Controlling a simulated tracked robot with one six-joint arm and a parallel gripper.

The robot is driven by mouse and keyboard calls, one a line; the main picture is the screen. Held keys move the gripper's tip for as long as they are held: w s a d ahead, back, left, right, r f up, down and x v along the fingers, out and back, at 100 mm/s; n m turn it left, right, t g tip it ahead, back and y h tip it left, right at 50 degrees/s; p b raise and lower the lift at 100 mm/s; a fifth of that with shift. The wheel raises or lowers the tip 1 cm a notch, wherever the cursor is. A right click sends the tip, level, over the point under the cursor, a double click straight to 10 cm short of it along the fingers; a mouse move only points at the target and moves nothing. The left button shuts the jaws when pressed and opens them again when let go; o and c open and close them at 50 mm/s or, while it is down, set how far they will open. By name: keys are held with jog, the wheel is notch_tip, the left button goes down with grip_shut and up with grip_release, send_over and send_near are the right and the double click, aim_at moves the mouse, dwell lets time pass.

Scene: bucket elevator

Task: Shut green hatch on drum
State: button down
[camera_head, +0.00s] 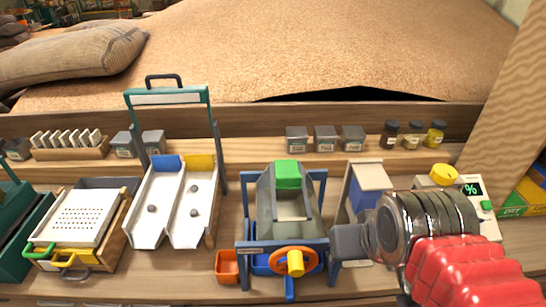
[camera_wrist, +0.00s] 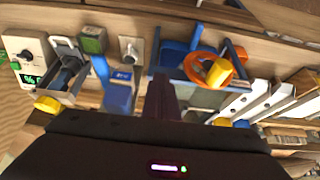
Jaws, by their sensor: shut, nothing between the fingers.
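The drum (camera_head: 268,214) is a grey, angular body in a blue frame at the centre of the bench in the head view. The green hatch (camera_head: 288,174) is at its upper back end, above a pale recessed face; I cannot tell for sure how far it stands open. An orange handwheel (camera_head: 280,262) with a yellow knob is on the drum's front; the wheel also shows in the wrist view (camera_wrist: 195,66). My gripper (camera_head: 338,242) is shut and empty, just right of the drum's frame. In the wrist view, its dark fingers (camera_wrist: 160,88) point toward the bench, and the hatch is not clearly visible.
A percent-display box (camera_head: 472,192) is farther right. A two-lane white chute (camera_head: 157,205) is left. An orange bin (camera_head: 227,266) sits by the drum's front-left. Small jars line the shelf behind.

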jog(key=shift+w, duration=0.25)
jog(key=w+a+r+g, duration=0.4)
jog(key=w+r, duration=0.9)
jog(key=w, duration=0.2)
jog(key=w+a+g, duration=0.4)
jog(key=w+a, duration=0.2)
jog(key=w, duration=0.6)
jog(key=shift+w, duration=0.2)
jog(key=shift+s+f, duration=0.1)
